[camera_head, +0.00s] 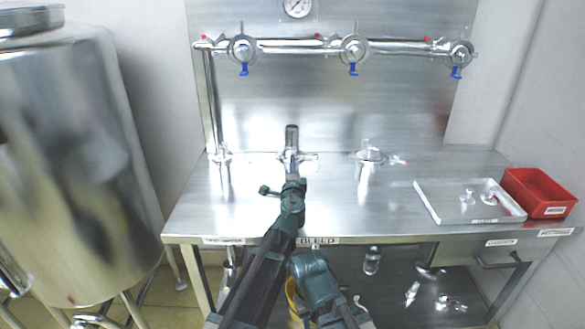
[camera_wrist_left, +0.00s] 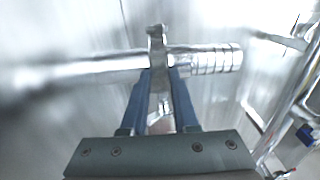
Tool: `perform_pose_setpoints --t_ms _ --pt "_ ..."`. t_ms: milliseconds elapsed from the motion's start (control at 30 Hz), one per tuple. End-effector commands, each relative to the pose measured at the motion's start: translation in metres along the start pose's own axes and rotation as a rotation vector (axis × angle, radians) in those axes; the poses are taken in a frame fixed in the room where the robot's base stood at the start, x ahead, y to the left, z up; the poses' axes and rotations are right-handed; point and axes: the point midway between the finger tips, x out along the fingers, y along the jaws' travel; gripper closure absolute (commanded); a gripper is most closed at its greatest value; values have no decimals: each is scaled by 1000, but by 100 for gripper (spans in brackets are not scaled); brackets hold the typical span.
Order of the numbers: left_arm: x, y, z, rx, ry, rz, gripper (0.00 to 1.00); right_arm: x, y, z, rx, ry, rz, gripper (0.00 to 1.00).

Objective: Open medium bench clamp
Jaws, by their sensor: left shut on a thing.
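A shiny metal clamp (camera_wrist_left: 157,40) sits around a horizontal metal pipe (camera_wrist_left: 215,60) in the left wrist view. My left gripper (camera_wrist_left: 158,82) is shut on a small metal part of the clamp, with its blue fingers on either side. In the head view, my left gripper (camera_head: 292,172) is at the middle bench fitting (camera_head: 292,140), hiding part of it. I cannot read a size on this clamp.
Other fittings stand on the steel bench (camera_head: 250,210) at left (camera_head: 222,156) and right (camera_head: 368,156). A white tray (camera_head: 430,200) with metal parts and a red bin (camera_head: 540,192) are at the right. A valve pipe (camera_head: 300,46) runs above, and a large tank (camera_head: 70,170) stands left.

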Motion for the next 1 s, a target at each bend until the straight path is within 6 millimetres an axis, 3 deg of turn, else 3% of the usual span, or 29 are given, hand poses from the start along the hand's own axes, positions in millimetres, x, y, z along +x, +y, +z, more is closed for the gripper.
perform_pose_setpoints --t_ms 467,1000 --pt "-5 1 4 -2 49 1 100 0 0 0 0 0 0 61" --pt "-16 1 38 -1 489 0 100 1 0 0 0 0 0 61"
